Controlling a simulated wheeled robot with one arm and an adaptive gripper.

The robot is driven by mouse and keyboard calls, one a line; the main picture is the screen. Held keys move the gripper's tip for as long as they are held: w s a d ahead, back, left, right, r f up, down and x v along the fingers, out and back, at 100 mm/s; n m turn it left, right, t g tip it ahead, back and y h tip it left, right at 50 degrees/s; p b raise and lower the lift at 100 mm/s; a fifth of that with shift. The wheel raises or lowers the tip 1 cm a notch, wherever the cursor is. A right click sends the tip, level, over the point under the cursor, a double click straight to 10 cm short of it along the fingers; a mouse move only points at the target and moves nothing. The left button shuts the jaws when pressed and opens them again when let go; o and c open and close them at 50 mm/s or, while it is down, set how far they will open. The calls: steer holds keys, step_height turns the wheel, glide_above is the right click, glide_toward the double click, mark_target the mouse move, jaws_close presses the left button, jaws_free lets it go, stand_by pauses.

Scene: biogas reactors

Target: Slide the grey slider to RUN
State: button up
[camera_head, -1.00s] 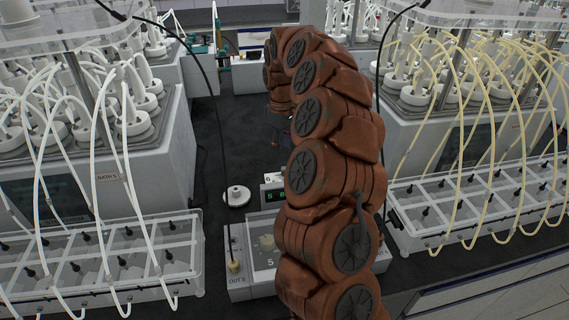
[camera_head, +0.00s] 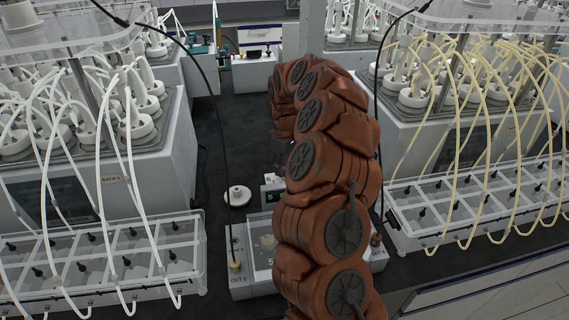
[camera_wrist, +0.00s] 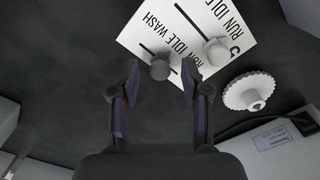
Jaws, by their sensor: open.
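In the wrist view a white panel (camera_wrist: 133,38) carries slot lines and the words RUN, IDLE and WASH, seen at a slant. A darker grey slider knob (camera_wrist: 160,69) stands over one slot, and a paler knob (camera_wrist: 217,51) stands over the other to the right. Part of the grey knob's slot shows on its upper-left side; its exact mark is hard to tell. My gripper (camera_wrist: 160,78) is open, with one finger on each side of the grey knob in the picture. Contact cannot be told. In the head view my arm hides the gripper and panel.
A toothed white dial (camera_wrist: 249,92) and a grey box with a label (camera_wrist: 283,140) lie right of my gripper. In the head view racks of tubed bottles (camera_head: 110,262) stand left and right. A white round piece (camera_head: 237,196) sits on the dark bench (camera_head: 250,110).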

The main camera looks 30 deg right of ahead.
steer(key=shift+c, duration=0.5)
jaws_close()
